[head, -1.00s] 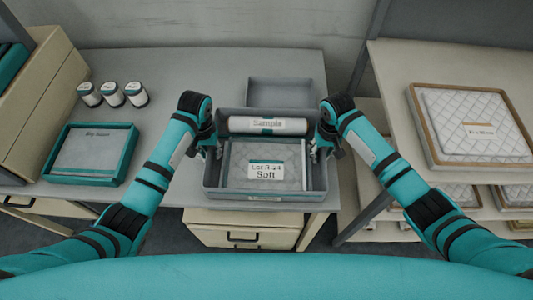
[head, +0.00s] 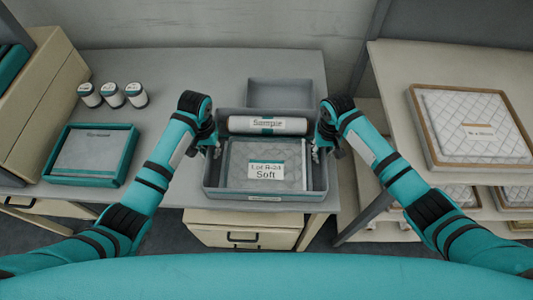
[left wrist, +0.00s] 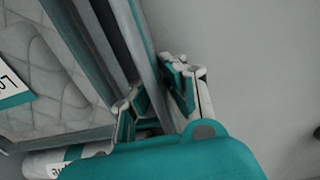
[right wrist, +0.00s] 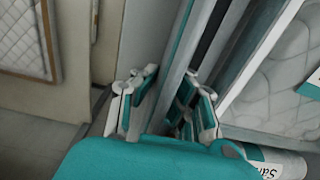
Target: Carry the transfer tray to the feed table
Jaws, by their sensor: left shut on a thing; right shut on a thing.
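The grey transfer tray (head: 212,190) is at the front right of the grey table, held on both sides. In it lie a quilted wadding piece (head: 240,160) with a label reading "Soft" and a white roll (head: 290,125) labelled "Sample" behind it. My left gripper (head: 213,151) is shut on the tray's left wall, which shows between its fingers in the left wrist view (left wrist: 160,90). My right gripper (head: 318,152) is shut on the tray's right wall, also seen in the right wrist view (right wrist: 170,95). I cannot tell if the tray is lifted off the table.
An empty grey bin (head: 282,92) stands just behind the tray. A teal tray (head: 128,160) and several small rolls (head: 112,95) are on the left of the grey table (head: 190,70). A shelf rack (head: 390,90) with framed quilted pads (head: 470,115) stands at the right, past a gap.

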